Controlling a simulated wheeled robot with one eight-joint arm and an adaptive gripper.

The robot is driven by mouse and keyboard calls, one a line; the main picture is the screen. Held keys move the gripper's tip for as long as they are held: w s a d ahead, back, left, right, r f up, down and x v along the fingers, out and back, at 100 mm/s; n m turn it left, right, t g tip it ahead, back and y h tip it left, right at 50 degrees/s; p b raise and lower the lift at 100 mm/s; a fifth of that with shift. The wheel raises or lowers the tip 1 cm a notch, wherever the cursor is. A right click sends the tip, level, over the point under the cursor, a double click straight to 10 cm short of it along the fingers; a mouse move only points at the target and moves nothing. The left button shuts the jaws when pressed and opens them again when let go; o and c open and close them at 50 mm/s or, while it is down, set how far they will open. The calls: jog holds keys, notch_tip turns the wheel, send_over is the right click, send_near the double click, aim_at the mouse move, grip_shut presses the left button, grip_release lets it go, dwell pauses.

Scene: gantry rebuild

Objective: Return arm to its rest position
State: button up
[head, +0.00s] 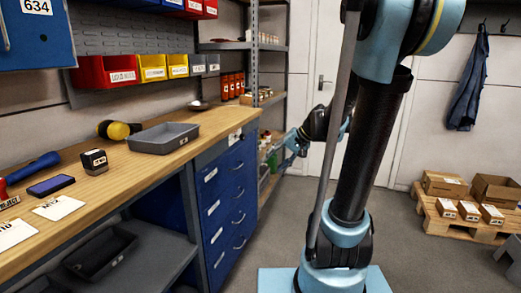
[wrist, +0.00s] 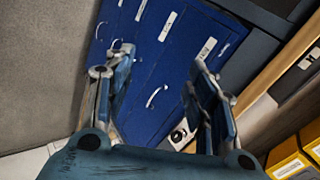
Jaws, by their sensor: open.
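My gripper (wrist: 163,75) is open in the wrist view, with its two fingers apart and nothing between them. Beyond the fingers stands the blue drawer cabinet (wrist: 160,52), seen tilted. In the head view my gripper (head: 290,146) shows small, partly behind my dark arm link, in front of the shelf rack and to the right of the blue drawer cabinet (head: 228,200). My arm rises from its light blue base on the right side of the head view and hides part of the door.
A wooden workbench (head: 180,131) runs along the left, with a grey tray (head: 163,138), a stamp (head: 94,161) and a blue ink pad (head: 51,186). A metal shelf rack (head: 254,70) stands beyond. A pallet (head: 462,226) with cardboard boxes lies at right. Grey floor between is clear.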

jog(key=s+d+f+h, duration=0.2)
jog(key=s+d+f, duration=0.1)
jog(key=s, duration=0.4)
jog(key=s+d+f+n+h, duration=0.1)
jog(key=s+d+f+h, duration=0.2)
jog(key=s+d, duration=0.2)
jog(key=s+d+f+h, duration=0.2)
jog(key=s+d, duration=0.3)
jog(key=s, duration=0.4)
jog(key=shift+s+f+g+h, duration=0.2)
jog(key=shift+f+g+h, duration=0.15)
jog(key=shift+f, duration=0.25)
jog(key=shift+w, duration=0.1)
jog(key=shift+w+f, duration=0.2)
jog(key=shift+w, duration=0.1)
dwell(0.8)
